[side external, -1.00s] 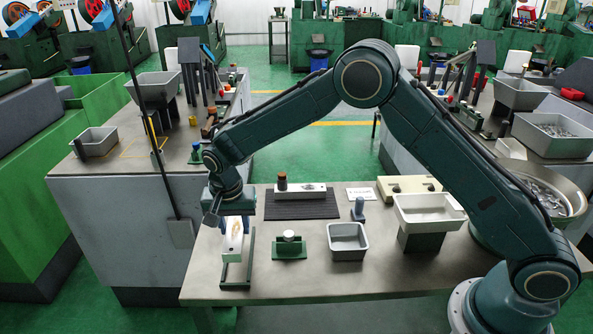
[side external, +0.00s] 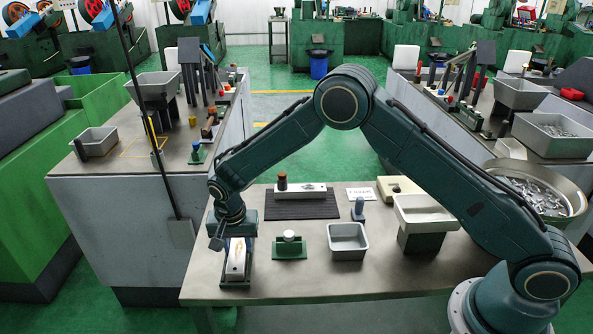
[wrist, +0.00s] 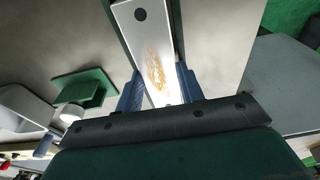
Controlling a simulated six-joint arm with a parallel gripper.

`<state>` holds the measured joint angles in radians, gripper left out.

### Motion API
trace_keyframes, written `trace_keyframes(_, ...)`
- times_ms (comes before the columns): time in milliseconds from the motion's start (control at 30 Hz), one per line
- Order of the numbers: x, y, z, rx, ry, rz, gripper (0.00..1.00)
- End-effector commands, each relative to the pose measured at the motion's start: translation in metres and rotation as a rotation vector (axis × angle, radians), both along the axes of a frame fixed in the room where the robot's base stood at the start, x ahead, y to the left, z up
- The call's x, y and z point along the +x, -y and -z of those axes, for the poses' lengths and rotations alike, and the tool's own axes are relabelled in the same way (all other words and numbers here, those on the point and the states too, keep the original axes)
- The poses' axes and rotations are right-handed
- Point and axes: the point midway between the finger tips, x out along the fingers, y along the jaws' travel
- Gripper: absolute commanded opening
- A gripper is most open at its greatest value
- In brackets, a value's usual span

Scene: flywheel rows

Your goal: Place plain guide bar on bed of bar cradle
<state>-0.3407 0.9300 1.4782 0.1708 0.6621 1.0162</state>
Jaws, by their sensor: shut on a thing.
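The guide bar is a pale, flat bar with a brownish mottled patch and a dark hole. It shows in the side view (side external: 236,262) and the wrist view (wrist: 138,20). My gripper (side external: 235,243) is shut on it, with one blue finger on each side in the wrist view (wrist: 159,88). The dark green bar cradle (side external: 236,284) stands at the table's left end. The bar lies lengthwise between its green edges, low at the bed. I cannot tell whether its underside touches the bed, which the bar mostly hides.
A green block with a white knob (side external: 289,246) stands just right of the cradle. Further right are a grey bin (side external: 347,241) and a blue-grey peg (side external: 358,209). Behind, another light bar (side external: 311,190) rests on a black mat (side external: 300,209). The table front is clear.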

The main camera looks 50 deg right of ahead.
Motion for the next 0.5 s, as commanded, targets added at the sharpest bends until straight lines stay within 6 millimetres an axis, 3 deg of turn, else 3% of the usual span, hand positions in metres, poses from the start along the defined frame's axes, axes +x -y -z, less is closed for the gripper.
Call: trace_keyframes(500,0.0007,-0.0003,0.0049,0.001,0.002,0.000,0.00)
